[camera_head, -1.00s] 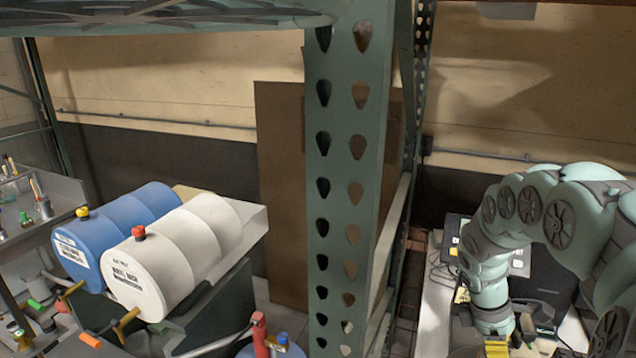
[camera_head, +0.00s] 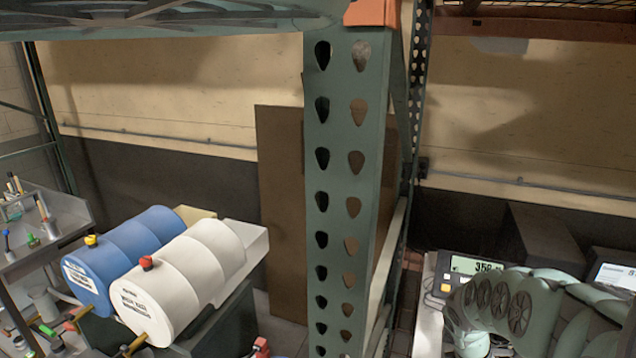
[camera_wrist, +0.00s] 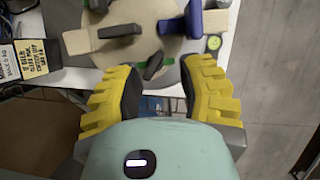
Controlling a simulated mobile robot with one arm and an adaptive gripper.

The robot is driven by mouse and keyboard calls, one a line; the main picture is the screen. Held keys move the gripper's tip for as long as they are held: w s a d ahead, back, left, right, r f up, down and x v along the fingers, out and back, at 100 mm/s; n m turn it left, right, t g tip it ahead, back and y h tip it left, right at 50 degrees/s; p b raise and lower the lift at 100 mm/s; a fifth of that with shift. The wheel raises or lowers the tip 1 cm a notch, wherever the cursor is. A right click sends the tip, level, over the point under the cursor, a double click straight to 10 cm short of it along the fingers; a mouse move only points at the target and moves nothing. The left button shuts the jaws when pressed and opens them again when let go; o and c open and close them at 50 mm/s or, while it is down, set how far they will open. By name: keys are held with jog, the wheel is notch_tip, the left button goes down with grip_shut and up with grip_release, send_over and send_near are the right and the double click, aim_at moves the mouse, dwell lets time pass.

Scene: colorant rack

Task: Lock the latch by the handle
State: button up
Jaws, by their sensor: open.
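My gripper (camera_wrist: 155,74) shows in the wrist view with its two yellow, dark-padded fingers spread apart and nothing held between them. Ahead of it is a round beige plate (camera_wrist: 172,50) with several handle-like parts. A short dark lever (camera_wrist: 152,66) lies near the gap between the fingertips; contact cannot be told. A grey bar-shaped handle (camera_wrist: 120,31) sits at the upper left of the plate and a dark blue one (camera_wrist: 194,18) at its upper right. I cannot tell which of these is the latch handle. In the head view my gripper is out of frame.
A black-and-yellow labelled box (camera_wrist: 32,58) stands left of the plate. Open floor (camera_wrist: 270,60) lies to the right. In the head view a perforated green rack post (camera_head: 338,200) stands mid-picture, with blue (camera_head: 130,245) and white (camera_head: 185,275) drums left and a scale display (camera_head: 476,266) right.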

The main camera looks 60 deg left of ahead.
jog(key=p+v, duration=1)
jog(key=v, duration=0.5)
jog(key=w+a+f+m+t+y, duration=0.1)
jog(key=w+a+m+y, duration=0.2)
jog(key=a+m+y, duration=0.15)
jog(key=w+a+m+t+y, duration=0.2)
jog(key=w+a+m+y, duration=0.2)
jog(key=a, duration=0.2)
jog(key=w+d+r+m+t+y, duration=0.1)
jog(key=w+d+r+m+t, duration=0.3)
jog(key=r, duration=0.4)
jog(key=w+d+r+m+t+y, duration=0.1)
jog(key=w+d+r+m+t, duration=0.3)
jog(key=d+r+t, duration=0.3)
jog(key=shift+d+r+m+t+y, duration=0.35)
jog(key=shift+d+r+m, duration=0.1)
jog(key=shift+r, duration=0.2)
